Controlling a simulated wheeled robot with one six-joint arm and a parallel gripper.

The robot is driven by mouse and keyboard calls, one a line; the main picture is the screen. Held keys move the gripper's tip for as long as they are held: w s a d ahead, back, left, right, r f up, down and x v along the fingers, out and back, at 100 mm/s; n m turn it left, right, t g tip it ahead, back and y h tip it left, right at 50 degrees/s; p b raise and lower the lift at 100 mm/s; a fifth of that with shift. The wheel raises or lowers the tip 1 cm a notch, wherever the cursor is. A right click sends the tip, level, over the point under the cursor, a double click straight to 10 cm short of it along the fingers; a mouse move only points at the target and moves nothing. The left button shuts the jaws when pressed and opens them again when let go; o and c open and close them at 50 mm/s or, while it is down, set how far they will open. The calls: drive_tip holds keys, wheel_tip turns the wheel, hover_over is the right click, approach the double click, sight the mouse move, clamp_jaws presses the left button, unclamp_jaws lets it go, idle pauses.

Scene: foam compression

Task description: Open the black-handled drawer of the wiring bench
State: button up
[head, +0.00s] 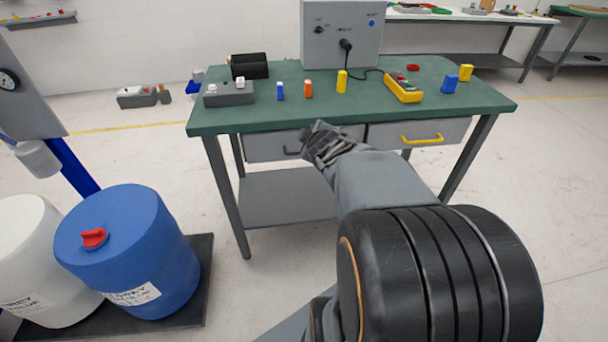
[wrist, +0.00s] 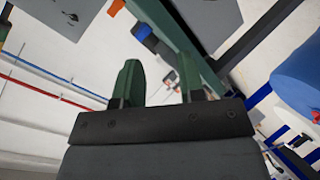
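The wiring bench (head: 225,121) has a green top and two grey drawers under its front edge. The left drawer (head: 262,147) has a dark handle (head: 292,151), partly seen just left of my gripper. The right drawer has a yellow handle (head: 422,139). My gripper (head: 318,138) is in front of the left drawer's right part, close to the bench edge; whether it touches anything I cannot tell. In the wrist view, its two green fingers (wrist: 160,82) stand apart with nothing between them. The black handle cannot be made out in that view.
A grey box (head: 341,35) with a cable stands on the bench, with several small coloured blocks and a yellow tool (head: 403,88). A blue drum (head: 128,250) and a white drum (head: 40,262) stand at left on a dark tray. The floor before the bench is clear.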

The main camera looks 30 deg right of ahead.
drive_tip(key=d+f+n+t+y+b, duration=0.5)
drive_tip(key=f+n+b, duration=0.45)
drive_tip(key=f, duration=0.45)
drive_tip(key=shift+g, duration=0.5)
drive_tip(key=w+b, duration=0.1)
drive_tip(key=w, duration=0.3)
drive_tip(key=w+d+f+b, duration=0.1)
drive_tip(key=w, duration=0.3)
drive_tip(key=w+f+b, duration=0.1)
drive_tip(key=w, duration=0.3)
drive_tip(key=shift+w+d+f, duration=0.1)
drive_tip(key=shift+w+d, duration=0.2)
drive_tip(key=shift+c, duration=0.2)
clamp_jaws()
